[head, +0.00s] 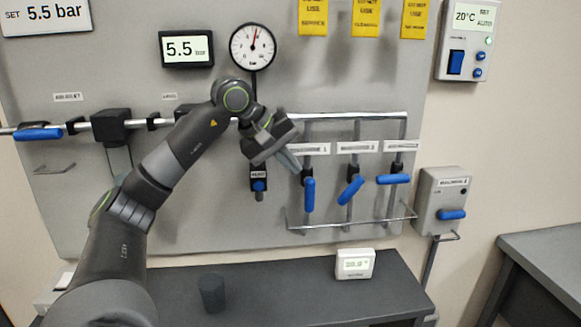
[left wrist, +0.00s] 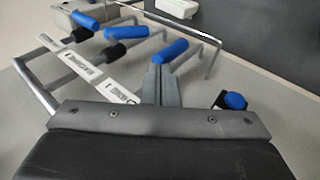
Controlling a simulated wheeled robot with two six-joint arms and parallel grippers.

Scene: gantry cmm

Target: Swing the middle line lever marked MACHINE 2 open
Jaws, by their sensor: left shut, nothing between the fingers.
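The middle line lever (head: 350,190) has a blue handle and hangs at a slant under the middle white label (head: 357,147); the label's print is too small to read surely. It is likely the middle blue handle (left wrist: 127,32) in the left wrist view. The left line lever (head: 308,194) hangs straight down, and the right one (head: 393,179) lies level. My left gripper (head: 292,163) is shut and empty, its fingertips just up and left of the left lever. Its closed fingers (left wrist: 160,85) point toward that lever's handle (left wrist: 166,54) in the wrist view. My right gripper is out of view.
A thin guard rail (head: 350,224) runs below the levers, and a pipe (head: 350,115) runs above. A blue-knobbed valve (head: 258,185) hangs left of them. A wall box with a blue handle (head: 452,214) is at the right. A dark shelf (head: 280,290) lies below.

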